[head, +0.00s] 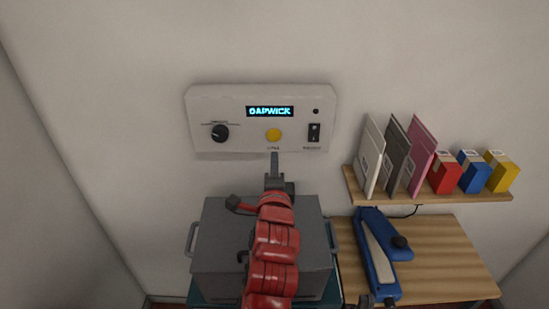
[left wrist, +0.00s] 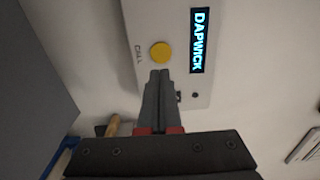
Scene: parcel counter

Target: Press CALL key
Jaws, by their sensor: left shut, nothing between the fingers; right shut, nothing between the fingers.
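The yellow round CALL key (head: 273,135) sits low in the middle of a white wall panel (head: 210,100). It also shows in the left wrist view (left wrist: 160,52), with the CALL label beside it. My left gripper (head: 274,155) is shut and empty, its tips just below the key in the head view. In the left wrist view my left gripper (left wrist: 160,73) points at the key, with its tips near the key's edge; I cannot tell whether they touch. My right gripper (head: 376,300) shows only partly at the bottom edge, shut and empty.
The panel also has a lit display (head: 270,111), a black dial (head: 219,133) and a rocker switch (head: 314,132). A grey box with handles (head: 215,240) stands below. At right, a shelf (head: 430,198) holds envelopes and small boxes above a blue tool (head: 375,240) on a wooden table (head: 450,255).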

